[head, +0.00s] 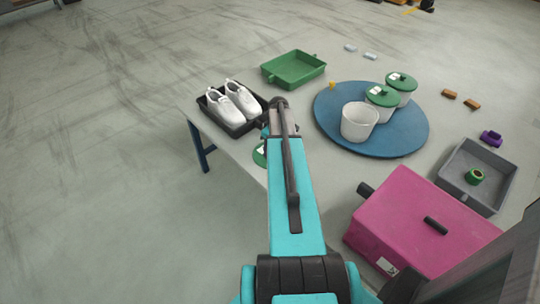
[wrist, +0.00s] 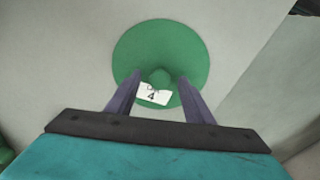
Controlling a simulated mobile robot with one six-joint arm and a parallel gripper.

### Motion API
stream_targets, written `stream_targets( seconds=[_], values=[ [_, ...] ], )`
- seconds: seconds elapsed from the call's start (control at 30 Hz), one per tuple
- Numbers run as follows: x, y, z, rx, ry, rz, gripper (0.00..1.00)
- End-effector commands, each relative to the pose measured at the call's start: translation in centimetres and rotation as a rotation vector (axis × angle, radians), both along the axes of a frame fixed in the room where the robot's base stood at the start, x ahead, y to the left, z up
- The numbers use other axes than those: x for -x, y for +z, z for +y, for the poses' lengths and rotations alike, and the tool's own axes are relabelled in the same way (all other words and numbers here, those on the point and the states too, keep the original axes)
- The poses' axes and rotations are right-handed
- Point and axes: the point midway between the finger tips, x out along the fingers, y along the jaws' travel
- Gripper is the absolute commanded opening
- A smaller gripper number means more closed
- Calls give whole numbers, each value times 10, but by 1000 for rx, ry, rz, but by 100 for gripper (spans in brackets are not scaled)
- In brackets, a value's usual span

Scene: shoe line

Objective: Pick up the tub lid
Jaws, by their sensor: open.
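The tub lid (wrist: 160,45) is a green disc with a round knob and a white label with a dark "4". It lies on the table, seen from above in the wrist view. In the head view only a sliver of the lid (head: 259,156) shows to the left of my arm. My gripper (wrist: 158,78) is open over the lid, with its two fingers on either side of the knob. I cannot tell whether the fingers touch the lid. In the head view my arm hides the fingertips.
A black tray (head: 222,122) with white shoes stands left of my arm. A green tray (head: 293,69) is behind. Right are a blue round board (head: 405,140) with an open white tub (head: 358,122) and two lidded tubs, a pink box (head: 415,225) and a grey tray (head: 490,160).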

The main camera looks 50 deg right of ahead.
Motion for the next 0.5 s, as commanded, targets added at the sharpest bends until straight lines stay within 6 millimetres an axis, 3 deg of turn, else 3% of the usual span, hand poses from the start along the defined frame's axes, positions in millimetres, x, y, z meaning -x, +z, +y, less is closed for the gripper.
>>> stream_targets(
  seconds=[0.07,0.33,0.5],
  values=[
    [0,0,0,0,0,0,47],
    [0,0,0,0,0,0,4],
    [0,0,0,0,0,0,3]
  ],
)
